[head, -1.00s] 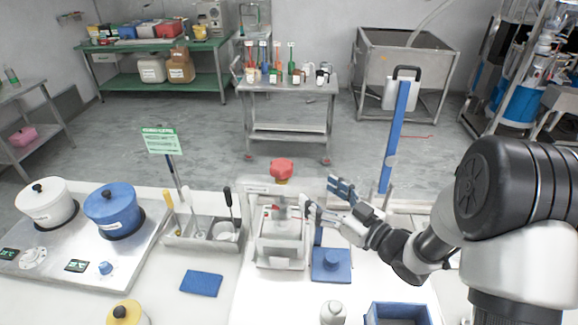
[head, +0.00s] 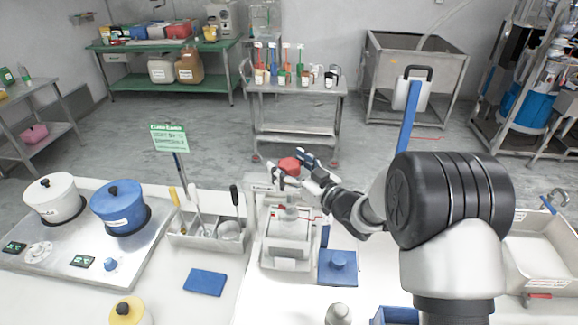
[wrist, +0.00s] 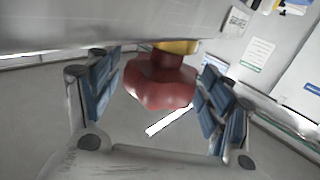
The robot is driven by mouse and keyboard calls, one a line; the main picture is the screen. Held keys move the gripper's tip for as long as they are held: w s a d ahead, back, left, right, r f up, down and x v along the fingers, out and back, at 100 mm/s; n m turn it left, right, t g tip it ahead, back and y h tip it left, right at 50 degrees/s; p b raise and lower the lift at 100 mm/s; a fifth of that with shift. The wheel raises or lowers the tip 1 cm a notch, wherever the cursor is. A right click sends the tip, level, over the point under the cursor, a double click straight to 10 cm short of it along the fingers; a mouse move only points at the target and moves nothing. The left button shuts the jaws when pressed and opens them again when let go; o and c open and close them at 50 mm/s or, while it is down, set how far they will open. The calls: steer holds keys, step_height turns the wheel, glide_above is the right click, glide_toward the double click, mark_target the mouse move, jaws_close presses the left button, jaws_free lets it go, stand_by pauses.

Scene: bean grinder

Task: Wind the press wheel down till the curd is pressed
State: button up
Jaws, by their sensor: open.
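The red press wheel (head: 289,164) tops the small white curd press (head: 290,228) on the white counter. In the wrist view the red wheel (wrist: 160,82) lies between my two blue-padded fingers, with a yellow collar above it in the picture. My gripper (head: 289,164) is open at the wheel, with a finger on either side. In the wrist view, gaps show between the wheel and the finger pads of my gripper (wrist: 158,95). The curd cannot be made out inside the press.
A blue block with a knob (head: 338,266) stands right of the press. A utensil tray (head: 207,232) with several handles stands left, beyond a blue pad (head: 205,282). White (head: 53,199) and blue (head: 119,208) pots sit further left. A blue upright board (head: 410,115) rises behind my arm.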

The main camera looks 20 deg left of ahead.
steer(key=shift+c, duration=0.3)
steer(key=c, duration=1)
steer(key=shift+f+m+t+h+b, duration=0.1)
steer(key=shift+m+t+h+b, duration=0.3)
steer(key=shift+t+b, duration=0.15)
